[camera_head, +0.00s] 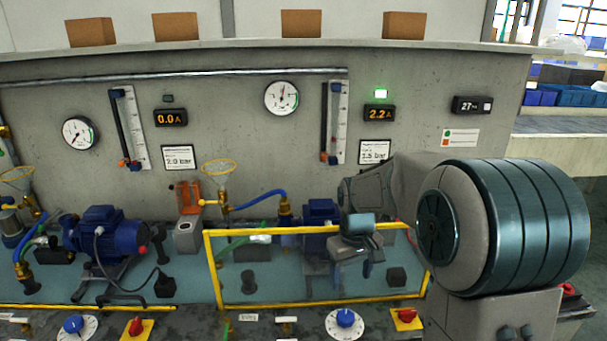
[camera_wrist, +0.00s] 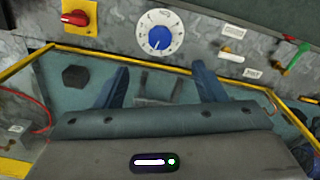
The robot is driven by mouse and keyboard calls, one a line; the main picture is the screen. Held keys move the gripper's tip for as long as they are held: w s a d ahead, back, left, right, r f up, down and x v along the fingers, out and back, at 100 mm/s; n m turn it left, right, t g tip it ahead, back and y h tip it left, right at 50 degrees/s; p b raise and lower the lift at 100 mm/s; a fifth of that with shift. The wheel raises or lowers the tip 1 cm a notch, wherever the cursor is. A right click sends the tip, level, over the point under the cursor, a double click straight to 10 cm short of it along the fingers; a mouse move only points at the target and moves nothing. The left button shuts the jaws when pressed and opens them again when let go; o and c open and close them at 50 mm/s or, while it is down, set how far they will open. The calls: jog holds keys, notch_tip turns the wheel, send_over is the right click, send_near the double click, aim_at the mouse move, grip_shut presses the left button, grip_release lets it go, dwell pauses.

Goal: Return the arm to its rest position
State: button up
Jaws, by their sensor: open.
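My arm (camera_head: 505,228) rises at the right of the head view and reaches left over the pump bench. My gripper (camera_head: 366,262) hangs in front of the right blue pump, by the yellow-framed clear guard, and partly hides that pump. In the wrist view my gripper (camera_wrist: 160,88) shows two blue fingers spread wide apart, with nothing held between them. Beyond the fingertips is a control panel with a blue knob (camera_wrist: 159,38) on a white dial. I cannot tell whether the fingers touch anything.
The yellow guard frame (camera_head: 211,277) stands close to my gripper. The left blue pump (camera_head: 100,232) sits on the bench. A red switch (camera_head: 406,315) and a blue knob (camera_head: 345,318) line the front edge. Gauges and displays fill the back wall; brown boxes (camera_head: 301,23) stand on its top ledge.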

jog(key=s+r+m+t, duration=0.1)
jog(key=s+r+m, duration=0.1)
jog(key=s, duration=0.8)
jog(key=s+r+m+t, duration=0.1)
jog(key=s+r, duration=0.1)
jog(key=s, duration=0.8)
jog(key=shift+s+r+m+t, duration=0.2)
jog(key=shift+m+t, duration=0.1)
jog(key=shift+m, duration=0.1)
jog(key=shift+d, duration=0.1)
